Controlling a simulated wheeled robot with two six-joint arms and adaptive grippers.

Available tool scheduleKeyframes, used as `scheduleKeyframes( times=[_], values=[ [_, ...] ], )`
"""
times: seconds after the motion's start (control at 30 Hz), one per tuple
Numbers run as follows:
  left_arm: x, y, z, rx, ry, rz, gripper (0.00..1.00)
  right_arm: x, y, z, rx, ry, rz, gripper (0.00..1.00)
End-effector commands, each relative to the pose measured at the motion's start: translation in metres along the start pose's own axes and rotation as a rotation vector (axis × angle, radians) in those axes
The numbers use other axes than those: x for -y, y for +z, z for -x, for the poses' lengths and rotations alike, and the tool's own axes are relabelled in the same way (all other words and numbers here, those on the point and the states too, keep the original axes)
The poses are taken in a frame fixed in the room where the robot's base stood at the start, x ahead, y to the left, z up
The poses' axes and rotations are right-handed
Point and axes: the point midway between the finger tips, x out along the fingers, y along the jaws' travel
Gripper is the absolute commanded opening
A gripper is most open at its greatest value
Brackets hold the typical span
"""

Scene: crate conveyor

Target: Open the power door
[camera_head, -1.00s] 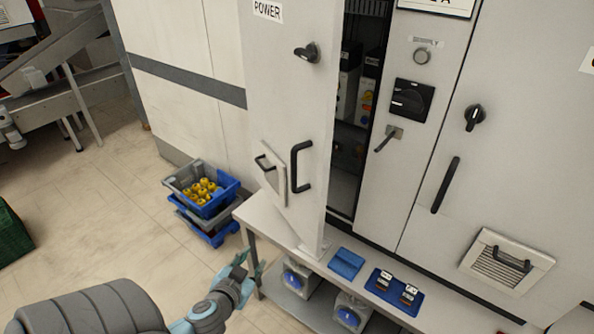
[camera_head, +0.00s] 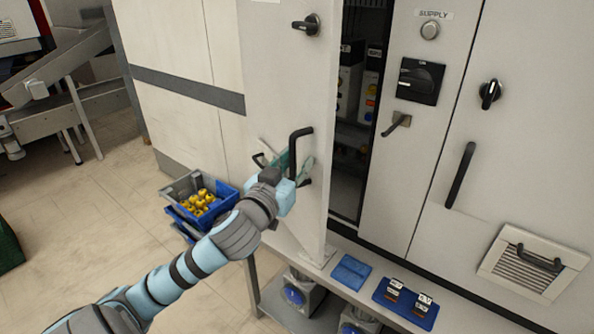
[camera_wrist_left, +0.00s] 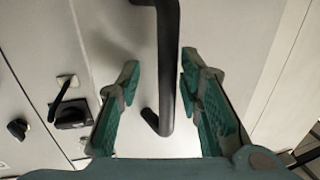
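The power door (camera_head: 270,75) is a light grey cabinet door that stands partly open, with the dark cabinet inside (camera_head: 350,130) showing to its right. Its black bar handle (camera_head: 294,150) is on the door's face, and a black latch knob (camera_head: 306,25) sits above it. My left gripper (camera_head: 291,162) is at the handle. In the left wrist view the left gripper (camera_wrist_left: 158,92) is open, and the black handle (camera_wrist_left: 167,70) runs between its fingers, with gaps on both sides. My right gripper is not in view.
Blue and grey crates (camera_head: 172,192) with yellow parts stand on the floor left of the door. A bench (camera_head: 345,262) with blue trays (camera_head: 405,306) runs below the cabinet. A supply panel with a rotary switch (camera_head: 420,80) is right of the opening.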

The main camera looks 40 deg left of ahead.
Motion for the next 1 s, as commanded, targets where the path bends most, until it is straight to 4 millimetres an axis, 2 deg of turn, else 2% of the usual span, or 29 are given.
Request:
scheduleKeyframes(
  times=[0.13,0.33,0.53,0.57,1.0],
  values=[
    [-0.0004,-0.0016,-0.0077,0.0,0.001,0.002,0.33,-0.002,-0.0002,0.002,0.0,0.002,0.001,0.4],
    [-0.0005,-0.0012,-0.008,0.0,0.001,0.001,0.33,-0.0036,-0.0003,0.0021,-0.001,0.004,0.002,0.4],
    [-0.0005,-0.0011,-0.0078,0.001,0.001,0.001,0.03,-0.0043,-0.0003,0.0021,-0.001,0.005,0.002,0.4],
    [-0.0005,-0.0011,-0.0078,0.0,0.002,0.001,0.0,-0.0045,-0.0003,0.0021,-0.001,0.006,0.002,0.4],
    [-0.0024,-0.0004,-0.0099,0.005,0.013,-0.001,0.0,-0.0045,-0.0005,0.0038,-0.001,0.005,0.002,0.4]
  ],
)
